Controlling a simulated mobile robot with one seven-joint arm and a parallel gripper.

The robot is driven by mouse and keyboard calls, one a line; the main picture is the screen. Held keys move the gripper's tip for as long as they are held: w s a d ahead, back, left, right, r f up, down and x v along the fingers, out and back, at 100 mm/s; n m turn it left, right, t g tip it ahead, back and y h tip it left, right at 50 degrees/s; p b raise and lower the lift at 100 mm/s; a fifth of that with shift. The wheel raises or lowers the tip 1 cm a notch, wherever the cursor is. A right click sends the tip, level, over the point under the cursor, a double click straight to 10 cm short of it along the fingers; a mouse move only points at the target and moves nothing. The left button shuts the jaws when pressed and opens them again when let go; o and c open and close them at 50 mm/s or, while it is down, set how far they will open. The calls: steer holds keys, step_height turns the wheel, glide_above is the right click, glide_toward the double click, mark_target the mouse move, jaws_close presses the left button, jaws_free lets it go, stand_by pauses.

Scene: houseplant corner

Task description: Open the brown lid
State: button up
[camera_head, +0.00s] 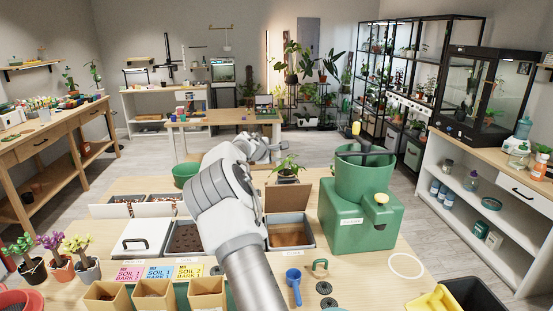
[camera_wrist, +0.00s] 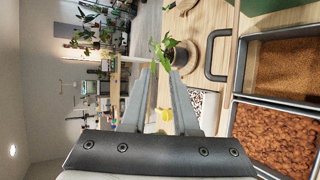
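The brown lid (camera_head: 288,198) stands upright at the back edge of a bin (camera_head: 291,236) with brown fill, so this bin is uncovered. In the wrist view the lid shows nearly edge-on (camera_wrist: 236,42), with its black handle (camera_wrist: 214,58) sticking out on the side away from the bin. My gripper (camera_wrist: 161,70) is open with nothing between its fingers. It is apart from the handle, which lies to the right of the fingertips in the wrist view. In the head view my arm hides part of the gripper and the table's middle.
A white-lidded bin (camera_head: 137,246) is left of a dark soil bin (camera_head: 186,238). A green machine (camera_head: 362,215) stands close on the right. A potted plant (camera_head: 287,168) stands behind the brown lid. A blue scoop (camera_head: 294,283) and wooden boxes (camera_head: 153,294) lie in front.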

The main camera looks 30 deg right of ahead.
steer(key=r, duration=0.1)
steer(key=a+r+p, duration=0.1)
steer(key=r, duration=0.1)
steer(key=a+r, duration=0.1)
steer(key=shift+s+a+r+p, duration=0.25)
steer(key=shift+s+r+p, duration=0.05)
steer(key=shift+r+p, duration=0.05)
stand_by(0.7)
steer(key=b+v, duration=0.3)
steer(key=v, duration=1.4)
steer(key=shift+r, duration=0.15)
steer(key=shift+a, duration=0.1)
